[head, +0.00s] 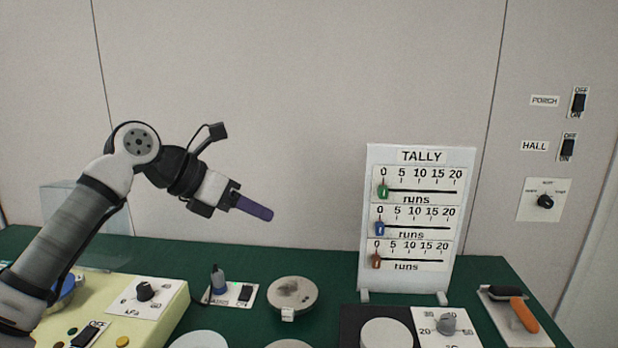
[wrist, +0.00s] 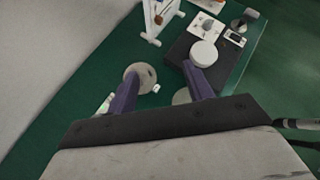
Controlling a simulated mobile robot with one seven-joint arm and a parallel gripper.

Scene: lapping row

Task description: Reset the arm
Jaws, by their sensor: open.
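My arm rises from the lower left of the head view and reaches right. My gripper (head: 268,214) is held in the air above the green table (head: 330,280), left of the tally board. Its purple fingers point right and slightly down. In the wrist view the two fingers of my gripper (wrist: 160,77) stand well apart with nothing between them. The gripper is open and empty and touches nothing.
A white TALLY board (head: 412,215) with three sliders stands at the back. A round grey disc piece (head: 292,292), a dial plate (head: 447,325) and an orange-handled tool (head: 523,313) lie on the table. A yellow panel (head: 105,310) is at left. The air right of my gripper is clear.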

